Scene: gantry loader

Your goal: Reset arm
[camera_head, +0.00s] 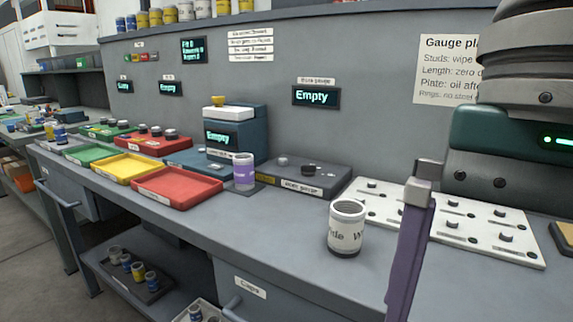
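A grey ringed arm part with a dark teal housing (505,150) and a green light comes in at the right; it looks like my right arm. A purple bar (408,255) with a grey metal block at its top rises from the bottom edge, right of the white can (346,228). I cannot tell whether it is a finger of my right gripper. No pair of fingertips shows, so its opening is unclear. My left arm and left gripper are out of view. The white can stands upright on the grey workbench (265,225), apart from the bar.
A white plate with studs (440,258) lies under the teal housing. A dark gauge block (305,175), a purple-banded can (244,172), a blue station (237,133) and red (178,200), yellow (126,180) and green (90,153) trays line the bench. Clear bench lies left of the white can.

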